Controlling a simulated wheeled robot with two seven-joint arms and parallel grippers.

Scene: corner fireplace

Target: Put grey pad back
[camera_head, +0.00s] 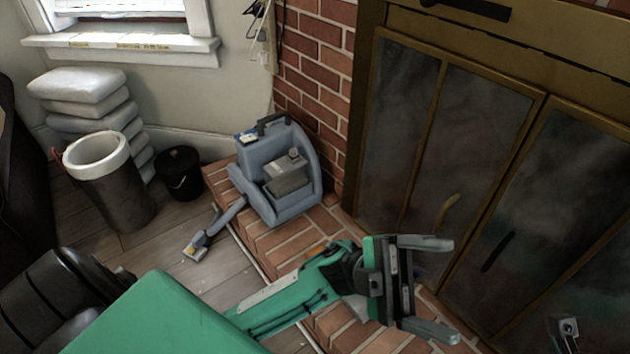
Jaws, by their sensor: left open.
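Several light grey pads (77,84) lie in an uneven stack on the floor by the wall under the window, at the left. The top pad is in plain view, and the white-rimmed bin partly hides the lower ones. I cannot tell which pad is the task's one. My left gripper (447,289) is open over the brick hearth, in front of the fireplace doors. Its fingers point right, and nothing shows between them. It is far from the stack.
A blue-grey machine (291,205) with a black handle stands on the brick hearth (268,240). A white-rimmed bin (122,195) and a black bucket (180,176) stand before the pads. Glass fireplace doors (470,135) close off the right. Some wooden floor (150,245) is clear.

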